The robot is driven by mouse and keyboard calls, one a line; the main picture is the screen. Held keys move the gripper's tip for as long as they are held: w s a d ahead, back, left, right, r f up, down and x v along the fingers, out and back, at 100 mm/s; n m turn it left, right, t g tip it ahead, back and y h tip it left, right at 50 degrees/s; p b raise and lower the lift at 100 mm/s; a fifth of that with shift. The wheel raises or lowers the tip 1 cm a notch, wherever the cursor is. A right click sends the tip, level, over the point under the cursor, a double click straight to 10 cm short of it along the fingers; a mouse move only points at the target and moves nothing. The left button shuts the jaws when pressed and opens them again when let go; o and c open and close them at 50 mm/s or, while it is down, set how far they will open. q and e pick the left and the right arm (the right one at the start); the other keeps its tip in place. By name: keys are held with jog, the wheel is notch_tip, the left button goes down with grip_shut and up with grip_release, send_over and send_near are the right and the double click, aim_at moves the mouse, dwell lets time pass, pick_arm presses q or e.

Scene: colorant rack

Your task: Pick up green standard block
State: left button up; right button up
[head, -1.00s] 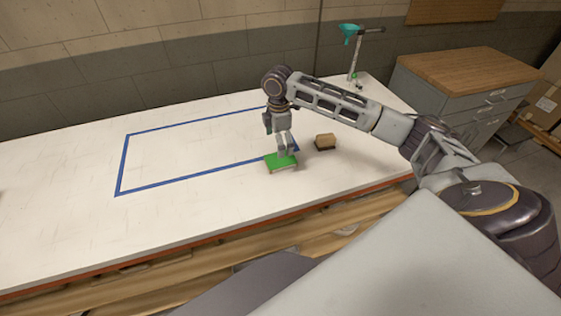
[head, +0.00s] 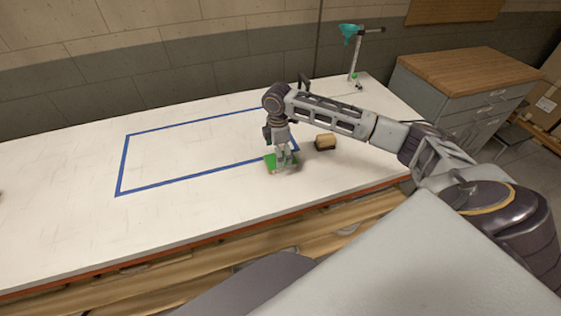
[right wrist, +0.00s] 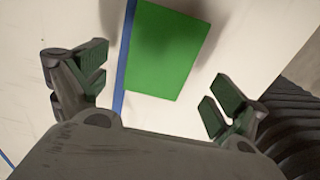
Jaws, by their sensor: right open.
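The green standard block (head: 271,163) lies on the white table at the right end of the blue outline, partly hidden by my right gripper (head: 284,163) in the head view. In the right wrist view the block (right wrist: 168,48) is a flat green rectangle beside the blue line. My right gripper (right wrist: 160,95) is open, with its fingers spread wide and nothing between the tips. The block shows beyond the fingers. I cannot tell whether the fingers touch it. My left gripper is not in view.
A small tan and dark block (head: 326,142) sits on the table just right of the gripper. A blue taped rectangle (head: 160,187) marks the table. A stand with a teal top (head: 351,34) is at the back right.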

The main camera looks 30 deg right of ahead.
jog(key=shift+f, duration=1.65)
jog(key=shift+c, duration=0.2)
jog(key=c, duration=0.9)
jog(key=shift+c, duration=0.9)
jog(key=shift+w+r, duration=0.1)
jog(key=shift+r, duration=0.1)
notch_tip(320, 180, up, 8)
jog(key=shift+a+r, duration=0.1)
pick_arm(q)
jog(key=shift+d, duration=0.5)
pick_arm(e)
jog(key=shift+r, duration=0.7)
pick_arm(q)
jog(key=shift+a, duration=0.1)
